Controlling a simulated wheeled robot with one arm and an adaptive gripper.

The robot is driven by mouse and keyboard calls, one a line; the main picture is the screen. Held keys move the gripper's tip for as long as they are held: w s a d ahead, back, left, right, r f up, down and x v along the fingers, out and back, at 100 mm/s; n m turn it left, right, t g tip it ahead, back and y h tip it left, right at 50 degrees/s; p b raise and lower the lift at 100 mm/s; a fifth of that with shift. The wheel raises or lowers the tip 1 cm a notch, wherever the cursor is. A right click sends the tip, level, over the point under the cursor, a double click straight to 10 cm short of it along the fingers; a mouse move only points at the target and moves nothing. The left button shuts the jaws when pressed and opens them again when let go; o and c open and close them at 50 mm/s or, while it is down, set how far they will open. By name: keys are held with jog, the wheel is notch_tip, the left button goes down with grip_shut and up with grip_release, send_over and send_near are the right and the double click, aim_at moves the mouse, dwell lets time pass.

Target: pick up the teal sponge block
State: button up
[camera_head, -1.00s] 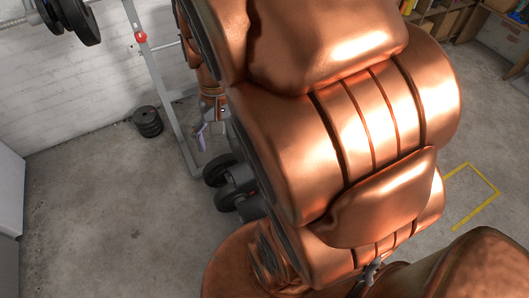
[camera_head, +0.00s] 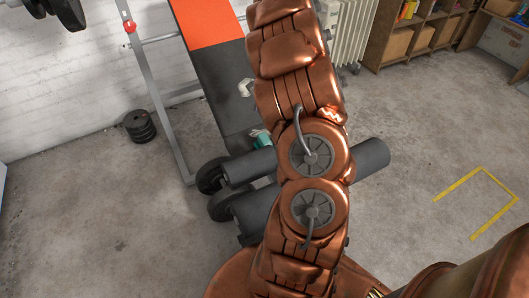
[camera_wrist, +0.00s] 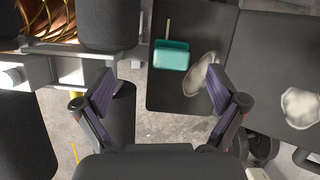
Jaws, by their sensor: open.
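The teal sponge block (camera_wrist: 171,58) lies on the dark pad of a bench (camera_wrist: 178,98) in the wrist view, near the pad's left edge. In the head view only a small teal part (camera_head: 263,138) shows beside my arm, on the bench (camera_head: 231,75). My gripper (camera_wrist: 160,88) is open and empty in the wrist view, its two purple-lined fingers wide apart. The block appears beyond the fingertips, between their lines, apart from both. In the head view my arm hides the gripper.
A crumpled whitish item (camera_wrist: 203,74) lies right of the block, and another (camera_wrist: 301,107) on the adjoining pad. Black foam rollers (camera_head: 368,160) stick out by the bench. A metal rack post (camera_head: 155,90) and weight plates (camera_head: 140,126) stand left. Floor (camera_head: 110,225) is clear at lower left.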

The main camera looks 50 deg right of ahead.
jog(key=m+b, duration=0.2)
send_over(266, 138)
jog(key=s+d, duration=0.1)
jog(key=d, duration=0.2)
notch_tip(266, 138, down, 6)
jog(key=shift+t, duration=0.3)
jog(key=shift+w+a+b+x, duration=0.1)
jog(key=shift+a+b+x, duration=0.05)
jog(key=shift+x, duration=1.05)
jog(key=shift+w+a+b+x, duration=0.1)
jog(key=shift+a+b+x, duration=0.1)
jog(key=shift+x, duration=1.05)
jog(key=shift+w+a+b+x, duration=0.1)
jog(key=shift+b+x, duration=0.05)
jog(key=shift+x, duration=1.05)
jog(key=shift+r+y, duration=0.15)
jog(key=shift+y, duration=0.15)
jog(key=c, duration=1.3)
